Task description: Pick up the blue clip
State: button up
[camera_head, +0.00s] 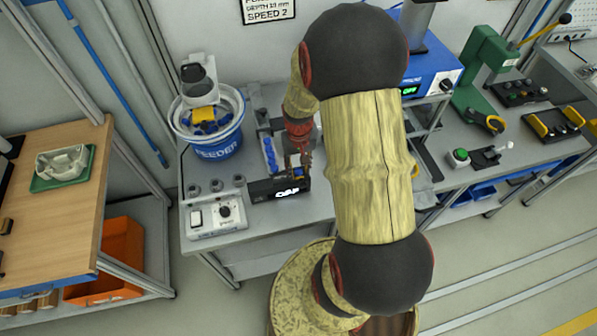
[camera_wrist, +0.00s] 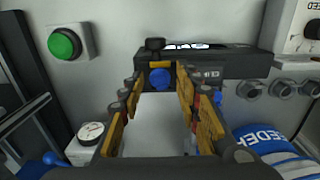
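The blue clip (camera_wrist: 160,79) shows as a small round blue piece at the front of a dark box, between my fingertips in the wrist view. My gripper (camera_wrist: 159,84) is open, with yellow-padded fingers on either side of the clip and a small gap visible on both sides. Whether a finger touches it is unclear. In the head view my gripper (camera_head: 297,163) is low over the dark box (camera_head: 277,190) with a lit display; my arm hides part of this area, and the clip is too small to make out there.
A feeder bowl (camera_head: 225,143) with several blue pieces stands left of the box. A row of blue pieces (camera_head: 270,155) lies on a track behind it. A control box (camera_head: 214,214) with a knob is at the front left. A green press (camera_head: 487,65) stands to the right.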

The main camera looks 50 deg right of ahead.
jog(key=c, duration=0.6)
jog(key=shift+o, duration=0.2)
jog(key=shift+r, duration=0.1)
